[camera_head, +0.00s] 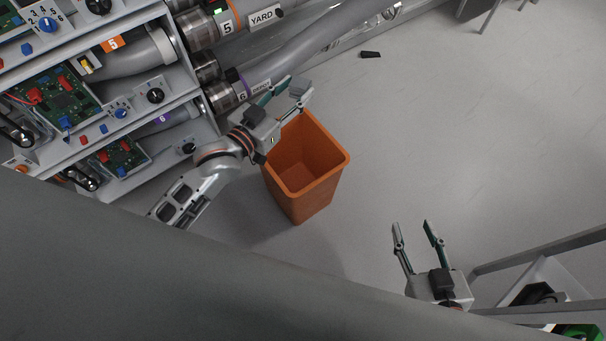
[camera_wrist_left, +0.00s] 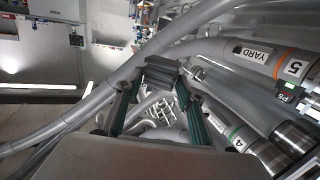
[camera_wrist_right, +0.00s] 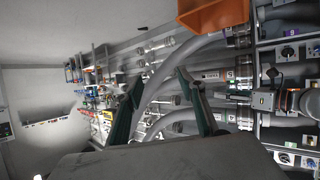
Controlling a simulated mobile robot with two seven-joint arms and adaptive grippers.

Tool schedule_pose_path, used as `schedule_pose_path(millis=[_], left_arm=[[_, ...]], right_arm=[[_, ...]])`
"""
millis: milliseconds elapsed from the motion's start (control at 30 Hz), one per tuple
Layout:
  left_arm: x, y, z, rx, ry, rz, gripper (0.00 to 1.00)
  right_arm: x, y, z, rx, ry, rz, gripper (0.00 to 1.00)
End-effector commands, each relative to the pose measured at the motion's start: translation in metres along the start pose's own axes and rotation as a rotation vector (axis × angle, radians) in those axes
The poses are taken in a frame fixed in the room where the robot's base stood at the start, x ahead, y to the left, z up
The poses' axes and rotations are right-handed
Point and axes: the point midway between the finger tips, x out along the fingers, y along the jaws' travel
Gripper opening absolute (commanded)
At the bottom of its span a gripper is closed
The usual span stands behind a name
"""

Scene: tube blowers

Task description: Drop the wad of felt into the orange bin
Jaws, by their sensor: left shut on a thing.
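The orange bin (camera_head: 312,203) stands upright on the grey floor in the head view, and its visible inside looks empty. My left gripper (camera_head: 292,90) is above the bin's far left edge, with its fingers pointing up and right past the rim. It is shut on a grey wad of felt (camera_wrist_left: 161,70), which spans the fingertips in the left wrist view. My right gripper (camera_head: 414,228) is open and empty, to the right of the bin and nearer to me. In the right wrist view the bin (camera_wrist_right: 213,15) shows at the top edge.
A rack of panels with knobs and circuit boards (camera_head: 110,110) stands at the left. Thick grey tubes (camera_head: 310,50) with metal collars run behind my left gripper. A small dark piece (camera_head: 370,54) lies on the floor. The floor right of the bin is mostly clear.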

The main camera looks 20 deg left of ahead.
Motion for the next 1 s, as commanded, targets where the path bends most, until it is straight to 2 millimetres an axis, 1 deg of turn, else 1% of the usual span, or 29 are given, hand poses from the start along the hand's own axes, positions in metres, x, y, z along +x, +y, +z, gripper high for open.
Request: schedule_pose_path(millis=[33, 67, 100, 200, 300, 433, 667, 900, 1000], left_arm=[[0.003, -0.004, 0.054, -0.005, -0.034, 0.012, 0.23], [0.006, -0.007, 0.069, -0.004, -0.034, 0.017, 0.23], [0.009, -0.011, 0.089, -0.005, -0.033, 0.024, 0.23], [0.014, -0.020, 0.131, -0.004, -0.029, 0.037, 0.23], [0.017, -0.029, 0.162, -0.002, -0.022, 0.046, 0.23], [0.019, -0.037, 0.184, 0.001, -0.009, 0.050, 0.23], [0.021, -0.042, 0.200, 0.001, -0.001, 0.053, 0.23], [0.020, -0.040, 0.231, -0.002, -0.009, 0.053, 0.23], [0.021, -0.040, 0.241, -0.001, -0.009, 0.053, 0.23]], right_arm=[[0.003, -0.007, 0.028, 0.015, -0.036, -0.012, 0.40], [0.004, -0.009, 0.032, 0.019, -0.041, -0.015, 0.40], [0.004, -0.011, 0.038, 0.025, -0.048, -0.019, 0.40], [0.006, -0.015, 0.050, 0.037, -0.062, -0.026, 0.40], [0.008, -0.018, 0.057, 0.046, -0.072, -0.032, 0.40], [0.008, -0.020, 0.062, 0.053, -0.077, -0.035, 0.40], [0.011, -0.023, 0.059, 0.072, -0.067, -0.041, 0.40], [0.016, -0.033, 0.049, 0.137, -0.030, -0.054, 0.40], [0.016, -0.045, 0.051, 0.212, -0.024, -0.072, 0.40]])
